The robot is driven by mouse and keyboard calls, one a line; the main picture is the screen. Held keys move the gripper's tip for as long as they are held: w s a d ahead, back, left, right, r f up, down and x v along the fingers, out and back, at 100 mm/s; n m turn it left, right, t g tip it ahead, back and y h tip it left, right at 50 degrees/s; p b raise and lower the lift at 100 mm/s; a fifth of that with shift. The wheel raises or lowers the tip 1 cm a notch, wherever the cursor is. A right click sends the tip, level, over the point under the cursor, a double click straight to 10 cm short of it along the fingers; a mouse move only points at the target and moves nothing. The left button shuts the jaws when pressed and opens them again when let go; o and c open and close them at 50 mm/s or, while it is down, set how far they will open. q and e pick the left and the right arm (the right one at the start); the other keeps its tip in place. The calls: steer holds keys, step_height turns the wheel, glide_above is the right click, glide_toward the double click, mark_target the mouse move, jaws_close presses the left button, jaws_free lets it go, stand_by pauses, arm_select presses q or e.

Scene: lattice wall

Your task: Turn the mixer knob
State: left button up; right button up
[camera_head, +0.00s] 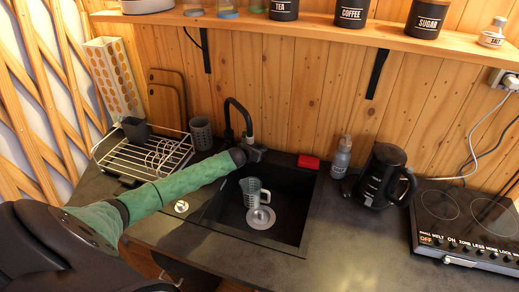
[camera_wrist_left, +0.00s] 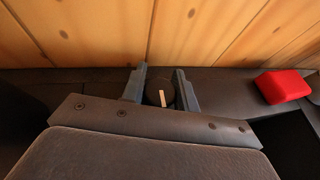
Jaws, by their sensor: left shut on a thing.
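The black mixer tap (camera_head: 246,118) stands at the back edge of the dark sink (camera_head: 281,183) in the head view. My left arm in its green sleeve reaches over the sink's left corner to the tap's base, and my left gripper (camera_head: 243,155) is there. In the left wrist view the round dark mixer knob (camera_wrist_left: 159,91) with a pale line on it sits between the two fingers of the gripper (camera_wrist_left: 160,76), which is shut on it. In the head view the gripper hides much of the knob. My right gripper is in neither view.
A measuring jug (camera_head: 253,192) stands in the sink. A red sponge (camera_head: 308,162), a soap bottle (camera_head: 341,157) and a black kettle (camera_head: 383,176) are to the right. A dish rack (camera_head: 145,158) and grey cup (camera_head: 201,133) are left. A shelf (camera_head: 300,26) runs above.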

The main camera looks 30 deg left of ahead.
arm_select(q)
steer(key=shift+d+f, duration=0.1)
steer(key=shift+n+y+b, duration=0.6)
steer(key=shift+n+y, duration=0.2)
steer(key=shift+y, duration=0.1)
steer(key=shift+n+g+y, duration=0.3)
steer(key=shift+n+y, duration=0.7)
steer(key=shift+y, duration=0.2)
steer(key=shift+s+a+n+g+y, duration=0.15)
steer(key=shift+n+g+y, duration=0.15)
steer(key=shift+n+y, duration=0.3)
steer(key=shift+w+a+n+g+y, duration=0.15)
steer(key=shift+n+g+y, duration=0.15)
steer(key=shift+n+y, duration=0.3)
steer(key=shift+s+a+n+g+y, duration=0.1)
steer(key=shift+n+g+y, duration=0.3)
steer(key=shift+n+y, duration=0.3)
steer(key=shift+s+a+n+g+y, duration=0.1)
steer(key=shift+n+g+y, duration=0.3)
steer(key=shift+n+y, duration=0.25)
steer(key=shift+g, duration=0.3)
steer(key=o, duration=1)
